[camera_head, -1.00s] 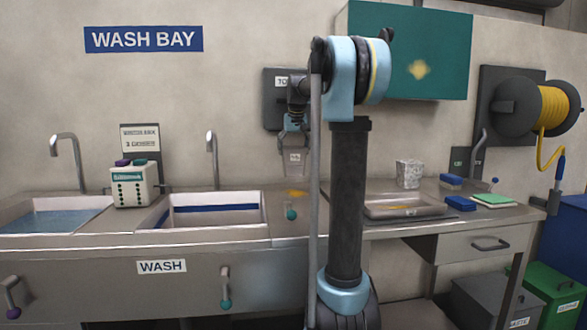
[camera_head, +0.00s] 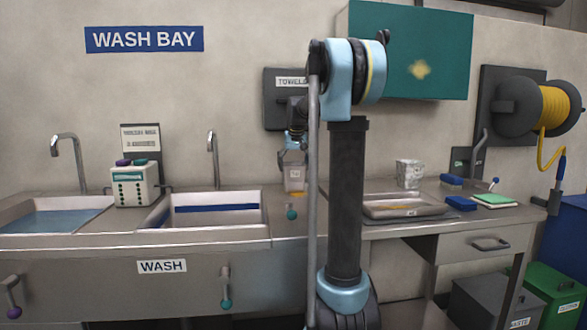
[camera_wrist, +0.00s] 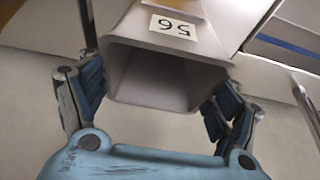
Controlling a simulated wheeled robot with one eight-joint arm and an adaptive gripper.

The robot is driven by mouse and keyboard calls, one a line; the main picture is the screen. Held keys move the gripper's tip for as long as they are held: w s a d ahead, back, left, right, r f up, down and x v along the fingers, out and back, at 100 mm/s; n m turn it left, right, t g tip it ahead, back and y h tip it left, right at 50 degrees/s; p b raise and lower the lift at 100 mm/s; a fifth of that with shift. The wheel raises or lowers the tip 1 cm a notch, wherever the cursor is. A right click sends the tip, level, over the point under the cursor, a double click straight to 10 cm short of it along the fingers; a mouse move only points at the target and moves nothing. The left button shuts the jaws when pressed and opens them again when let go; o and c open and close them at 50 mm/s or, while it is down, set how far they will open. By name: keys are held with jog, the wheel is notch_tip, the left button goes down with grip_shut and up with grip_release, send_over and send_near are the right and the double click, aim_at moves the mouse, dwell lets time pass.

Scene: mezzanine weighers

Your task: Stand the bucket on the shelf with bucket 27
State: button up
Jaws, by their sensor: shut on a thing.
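My gripper (camera_head: 293,147) is shut on a grey, square-mouthed bucket (camera_head: 295,180), which hangs below it over the counter beside the right sink. In the wrist view the bucket (camera_wrist: 170,22) is between the two fingers of my gripper (camera_wrist: 158,98), its open, empty mouth towards the camera. A pale label on its side carries a number that looks like 56 as the picture lies; which way up it reads is unclear. I cannot tell whether the bucket's base touches the counter. No shelf with a bucket 27 is in view.
A left sink (camera_head: 50,222) with water and a right sink (camera_head: 210,215) are set in the counter. A white dispenser (camera_head: 133,185) stands between them. To the right are a tray (camera_head: 405,206), a clear cup (camera_head: 409,174), blue sponges and a teal cabinet (camera_head: 410,50) above.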

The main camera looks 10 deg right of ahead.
jog(key=o, duration=1.8)
